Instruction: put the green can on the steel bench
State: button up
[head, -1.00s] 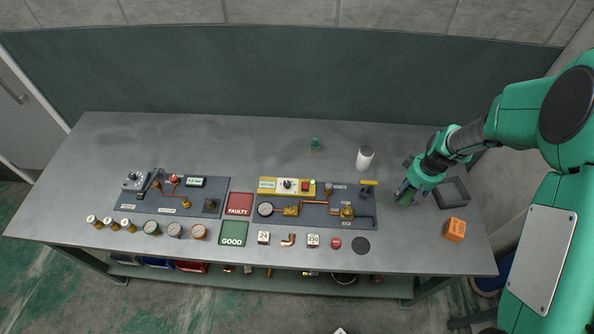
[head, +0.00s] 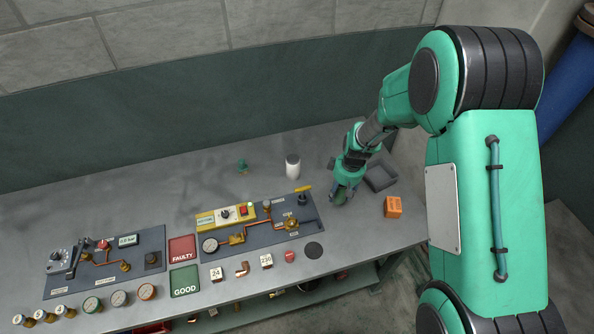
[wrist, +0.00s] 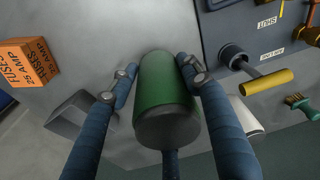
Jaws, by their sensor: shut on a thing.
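The green can (wrist: 165,95) sits between the fingers of my gripper (wrist: 163,78) in the wrist view, which are shut on its sides. In the head view, my gripper (head: 342,192) is low over the right part of the steel bench (head: 130,200), right of the right-hand panel and just in front of a grey open tray. The green can (head: 340,198) shows there as a small dark green patch, mostly hidden by the fingers. I cannot tell whether its base touches the bench.
An orange fuse box (head: 393,207) and the grey tray (head: 381,177) stand close on the right. The bench's back left is clear.

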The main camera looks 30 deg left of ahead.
jog(key=w+a, duration=0.2)
jog(key=w, duration=0.2)
jog(key=w+a+f, duration=0.1)
jog(key=w+a, duration=0.2)
jog(key=w, duration=0.2)
jog(key=w+a, duration=0.3)
jog(key=w, duration=0.1)
jog(key=shift+w+a+f+p, duration=0.2)
jog(key=shift+w+p, duration=0.15)
jog(key=shift+p, duration=0.05)
jog(key=shift+f, duration=0.15)
jog(key=shift+f, duration=1.65)
jog(key=shift+f, duration=0.1)
jog(key=o, duration=1.5)
jog(key=shift+c, duration=0.2)
notch_tip(320, 180, up, 12)
jog(key=d, duration=0.1)
jog(key=shift+s+d, duration=0.2)
jog(key=shift+s, duration=0.15)
